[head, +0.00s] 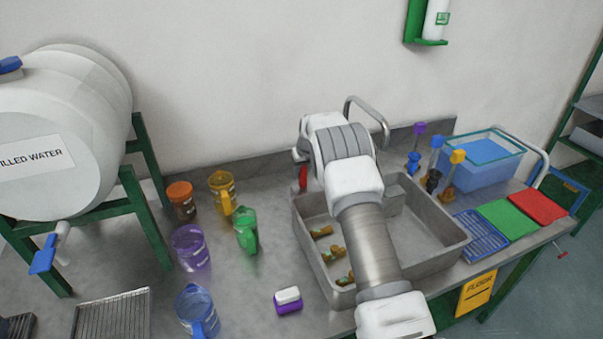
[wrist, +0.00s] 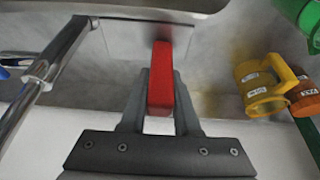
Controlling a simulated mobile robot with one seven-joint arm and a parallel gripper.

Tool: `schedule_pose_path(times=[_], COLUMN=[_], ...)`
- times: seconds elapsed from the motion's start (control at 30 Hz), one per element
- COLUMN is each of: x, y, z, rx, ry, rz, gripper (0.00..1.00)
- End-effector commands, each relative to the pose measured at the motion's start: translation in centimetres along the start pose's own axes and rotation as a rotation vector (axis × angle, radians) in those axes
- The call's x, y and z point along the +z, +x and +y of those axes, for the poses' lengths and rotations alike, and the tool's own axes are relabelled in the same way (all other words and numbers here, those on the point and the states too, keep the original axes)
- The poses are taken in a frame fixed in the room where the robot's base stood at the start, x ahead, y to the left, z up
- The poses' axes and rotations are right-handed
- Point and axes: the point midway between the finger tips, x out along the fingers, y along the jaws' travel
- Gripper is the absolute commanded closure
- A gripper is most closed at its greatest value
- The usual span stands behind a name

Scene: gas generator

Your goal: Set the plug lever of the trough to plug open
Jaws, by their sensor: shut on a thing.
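The trough (head: 447,222) is a grey metal basin set in the bench. The plug lever is a red bar (head: 303,178) at the trough's back left corner, partly hidden by my arm in the head view. In the wrist view the red lever (wrist: 161,75) stands between the two dark fingers of my gripper (wrist: 161,100). The gripper is shut on it. In the head view my arm reaches across the trough and hides the gripper. The plug itself is not visible.
A curved metal faucet (head: 370,112) rises behind the trough, close to my arm; its pipe shows in the wrist view (wrist: 55,60). Yellow (head: 223,190) and green (head: 246,232) jugs stand left of the trough. Several brown pieces (head: 332,253) lie in it. A blue bin (head: 485,160) stands right.

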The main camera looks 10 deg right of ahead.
Motion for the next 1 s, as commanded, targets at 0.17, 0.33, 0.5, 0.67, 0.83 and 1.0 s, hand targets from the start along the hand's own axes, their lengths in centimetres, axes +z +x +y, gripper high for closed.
schedule_pose_path(times=[0.17,0.33,0.5,0.67,0.83,1.0], x=[0.0,0.0,0.1,0.1,0.2,0.2], y=[0.0,0.0,0.1,0.3,0.4,0.5], z=[0.0,0.0,0.2,0.6,1.3,1.8], rx=[0.000,0.000,-0.018,-0.078,-0.180,-0.287], ry=[0.000,0.000,0.009,0.036,0.080,0.123], rz=[-0.001,-0.001,-0.001,0.000,0.002,0.002], gripper=[1.00,1.00,1.00,1.00,1.00,1.00])
